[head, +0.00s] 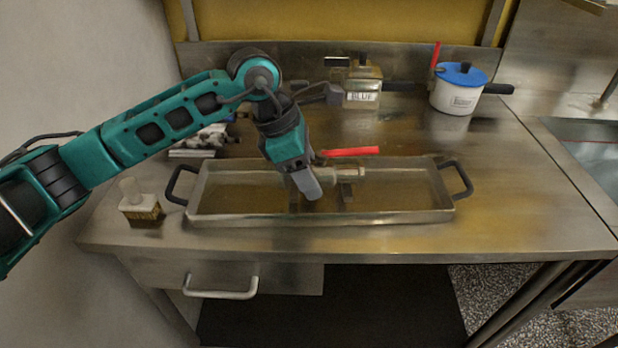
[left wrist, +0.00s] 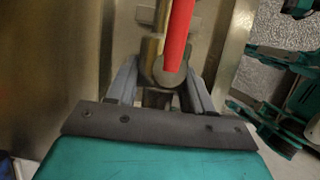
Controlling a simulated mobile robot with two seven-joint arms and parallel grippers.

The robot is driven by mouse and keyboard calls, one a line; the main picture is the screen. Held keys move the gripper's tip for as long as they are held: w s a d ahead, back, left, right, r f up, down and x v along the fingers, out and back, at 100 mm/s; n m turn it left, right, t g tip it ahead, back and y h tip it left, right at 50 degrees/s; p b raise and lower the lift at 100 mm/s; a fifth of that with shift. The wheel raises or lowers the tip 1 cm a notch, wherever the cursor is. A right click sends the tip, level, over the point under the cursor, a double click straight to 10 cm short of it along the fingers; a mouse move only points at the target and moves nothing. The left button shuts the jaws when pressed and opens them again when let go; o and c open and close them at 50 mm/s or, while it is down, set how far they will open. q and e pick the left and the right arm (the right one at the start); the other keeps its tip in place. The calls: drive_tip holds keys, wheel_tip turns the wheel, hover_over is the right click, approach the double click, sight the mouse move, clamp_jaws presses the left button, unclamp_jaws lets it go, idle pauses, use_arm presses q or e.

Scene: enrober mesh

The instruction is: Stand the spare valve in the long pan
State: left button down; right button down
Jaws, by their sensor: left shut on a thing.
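The long pan (head: 400,217) is a shallow metal tray with a dark handle at each end, lying across the front of the table. My left gripper (head: 312,192) reaches down over its middle. It is shut on the spare valve (head: 347,173), a metal body with a red lever (head: 350,151). The body points to the right over the pan, and the lever lies level. The left wrist view shows the valve's round end (left wrist: 168,73) between the two fingers (left wrist: 160,88), below the red lever. I cannot tell whether the valve touches the pan floor. My right gripper is not in view.
A white pot (head: 456,98) with a blue lid stands at the back right, a thin red upright piece beside it. A labelled container (head: 362,93) stands at the back. Metal fittings (head: 205,142) lie behind the pan's left end. The table's right side is clear.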

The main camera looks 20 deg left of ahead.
use_arm(q)
drive_tip(key=shift+f, duration=0.7)
drive_tip(key=shift+f, duration=0.1)
drive_tip(key=shift+c, duration=2.2)
unclamp_jaws()
